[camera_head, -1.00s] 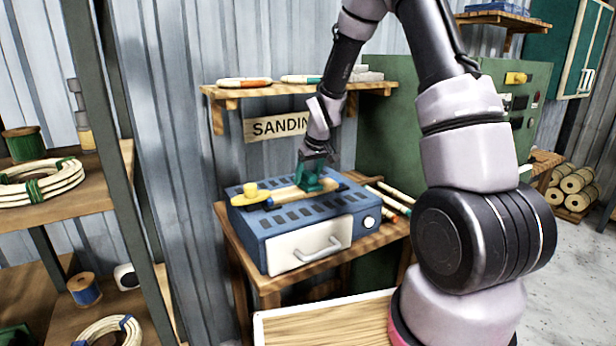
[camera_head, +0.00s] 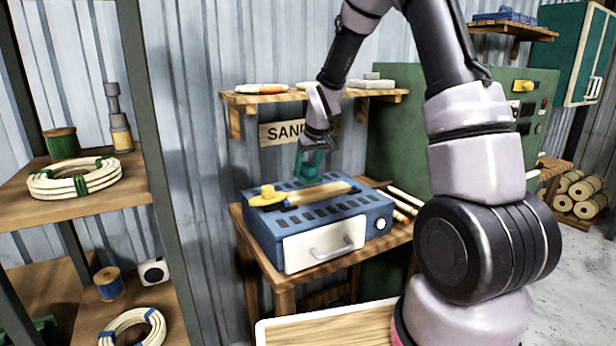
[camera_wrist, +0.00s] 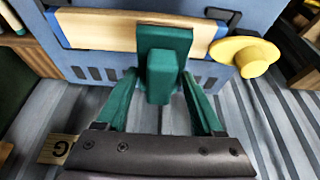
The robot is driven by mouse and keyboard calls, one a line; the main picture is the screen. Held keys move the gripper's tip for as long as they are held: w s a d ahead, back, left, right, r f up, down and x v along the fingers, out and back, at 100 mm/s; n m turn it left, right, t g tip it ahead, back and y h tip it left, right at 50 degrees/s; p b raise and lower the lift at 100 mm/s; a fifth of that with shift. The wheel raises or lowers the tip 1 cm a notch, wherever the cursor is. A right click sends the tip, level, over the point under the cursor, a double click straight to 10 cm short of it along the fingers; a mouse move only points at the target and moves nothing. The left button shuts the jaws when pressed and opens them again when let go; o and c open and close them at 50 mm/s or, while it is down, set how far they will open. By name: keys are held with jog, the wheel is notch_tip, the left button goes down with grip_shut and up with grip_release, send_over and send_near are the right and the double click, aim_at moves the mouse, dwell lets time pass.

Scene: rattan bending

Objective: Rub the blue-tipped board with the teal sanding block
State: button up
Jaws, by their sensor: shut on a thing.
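The blue-tipped board (camera_head: 318,193) is a pale wooden strip lying flat on top of the blue metal box (camera_head: 335,213). My gripper (camera_head: 312,165) is shut on the teal sanding block (camera_wrist: 160,72). In the head view they are above and behind the board, apparently clear of it. In the wrist view the block covers part of the board.
A wall shelf (camera_head: 315,97) with several items is close behind and above my gripper. Several sticks (camera_head: 405,203) lie right of the box. A wooden rack (camera_head: 85,200) with coils and spools stands left. A green cabinet (camera_head: 430,140) stands at right.

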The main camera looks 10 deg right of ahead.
jog(key=shift+r, duration=1.8)
